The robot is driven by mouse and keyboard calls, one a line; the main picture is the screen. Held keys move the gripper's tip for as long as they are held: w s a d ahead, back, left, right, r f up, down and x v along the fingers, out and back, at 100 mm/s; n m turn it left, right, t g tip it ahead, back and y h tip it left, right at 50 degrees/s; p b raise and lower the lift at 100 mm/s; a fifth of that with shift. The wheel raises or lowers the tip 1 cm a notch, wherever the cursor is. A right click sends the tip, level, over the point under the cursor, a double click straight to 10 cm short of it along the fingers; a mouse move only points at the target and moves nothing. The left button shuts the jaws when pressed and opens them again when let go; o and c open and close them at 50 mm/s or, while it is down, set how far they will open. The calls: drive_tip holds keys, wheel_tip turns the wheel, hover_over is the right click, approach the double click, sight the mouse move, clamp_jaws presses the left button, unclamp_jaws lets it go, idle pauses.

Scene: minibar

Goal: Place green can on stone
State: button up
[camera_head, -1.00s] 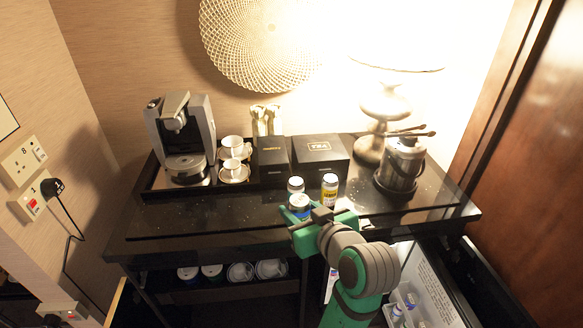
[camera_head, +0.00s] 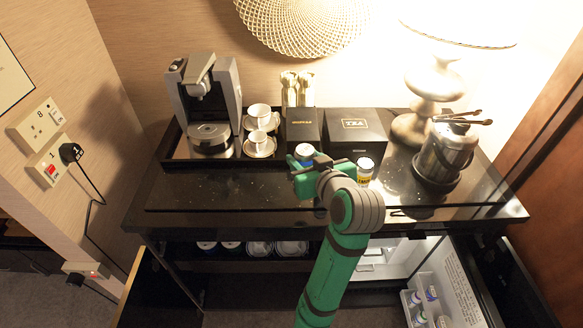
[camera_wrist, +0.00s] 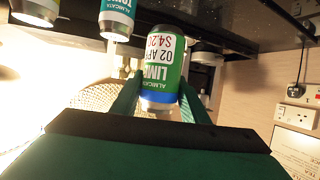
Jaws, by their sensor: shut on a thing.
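A green can (camera_wrist: 163,62) with a white panel, "LIME" text and a blue band is between the two fingers of my gripper (camera_wrist: 158,95) in the wrist view. My gripper is shut on it. In the head view my gripper (camera_head: 305,172) is above the front part of the dark stone top (camera_head: 230,192), and the held can is mostly hidden. I cannot tell whether the can touches the stone.
A white-topped can (camera_head: 305,151) and a yellow-labelled can (camera_head: 365,170) stand close by. Black boxes (camera_head: 354,130) are behind, and an ice bucket (camera_head: 445,153) stands right. The stone's left front is clear. An open minibar (camera_head: 385,260) is below.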

drive_tip(key=w+a+f, duration=0.1)
drive_tip(key=f, duration=0.2)
drive_tip(key=w+a+f, duration=0.2)
drive_tip(key=f, duration=0.1)
drive_tip(key=w+a+f, duration=0.1)
drive_tip(key=w+f, duration=0.1)
drive_tip(key=f, duration=0.1)
drive_tip(key=shift+w+a+f, duration=0.2)
drive_tip(key=shift+w+f, duration=0.05)
drive_tip(key=shift+f, duration=0.15)
drive_tip(key=shift+d, duration=0.15)
drive_tip(key=shift+f, duration=0.1)
drive_tip(key=o, duration=1.3)
drive_tip(key=shift+s, duration=0.1)
drive_tip(key=v, duration=1.2)
